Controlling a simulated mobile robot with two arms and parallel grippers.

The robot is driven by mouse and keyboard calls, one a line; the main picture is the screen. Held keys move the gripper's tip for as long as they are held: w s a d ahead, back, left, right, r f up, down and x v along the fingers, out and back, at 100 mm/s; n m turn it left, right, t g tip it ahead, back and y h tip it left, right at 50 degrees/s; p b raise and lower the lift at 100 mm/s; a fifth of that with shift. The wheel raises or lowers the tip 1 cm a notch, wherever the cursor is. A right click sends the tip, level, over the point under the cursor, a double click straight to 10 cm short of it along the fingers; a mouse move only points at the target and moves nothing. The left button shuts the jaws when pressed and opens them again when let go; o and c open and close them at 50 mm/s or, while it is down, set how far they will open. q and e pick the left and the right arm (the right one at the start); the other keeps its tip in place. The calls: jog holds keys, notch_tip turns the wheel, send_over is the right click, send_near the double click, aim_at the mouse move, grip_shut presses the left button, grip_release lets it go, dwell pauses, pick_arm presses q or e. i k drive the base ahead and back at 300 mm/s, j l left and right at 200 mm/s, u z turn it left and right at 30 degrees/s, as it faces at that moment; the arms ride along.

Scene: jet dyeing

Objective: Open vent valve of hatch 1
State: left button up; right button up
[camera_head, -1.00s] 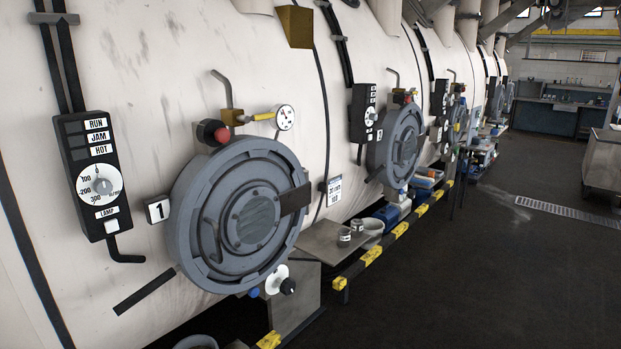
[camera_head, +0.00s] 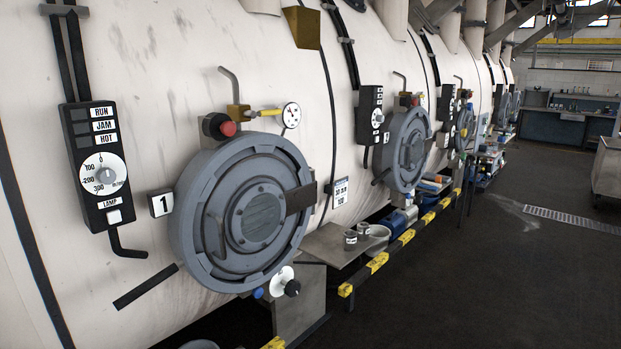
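Hatch 1 (camera_head: 258,218) is a round grey door on the white machine wall, and it looks shut. A plate with the number 1 (camera_head: 160,202) is at its left. Above the hatch is a brass valve body (camera_head: 238,113) with a bent grey pipe (camera_head: 229,84) rising from it. A yellow lever (camera_head: 264,112) points right from the brass body toward a round pressure gauge (camera_head: 291,115). A red knob (camera_head: 227,129) on a dark block sits just below, at the hatch's top rim. Neither of my grippers shows in the head view.
A black control panel (camera_head: 101,166) with a dial hangs left of the hatch. A small shelf (camera_head: 329,243) with cups and a yellow-black rail (camera_head: 377,262) stand out at the lower right. A second hatch (camera_head: 407,150) is farther along. The dark floor (camera_head: 480,290) at right is clear.

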aim_at(270, 113)
jog(key=i+z, duration=0.6)
jog(key=i+l+z, duration=0.35)
jog(key=i, duration=0.8)
jog(key=i+j+z, duration=0.2)
jog(key=i+z, duration=0.15)
jog(key=i, duration=0.8)
jog(key=i+u, duration=0.3)
jog(key=i, duration=0.15)
jog(key=i+u, duration=0.35)
jog(key=i+l+u, duration=0.3)
jog(key=i, duration=0.2)
jog(key=i+l+u, duration=0.3)
jog(key=i+j, duration=0.1)
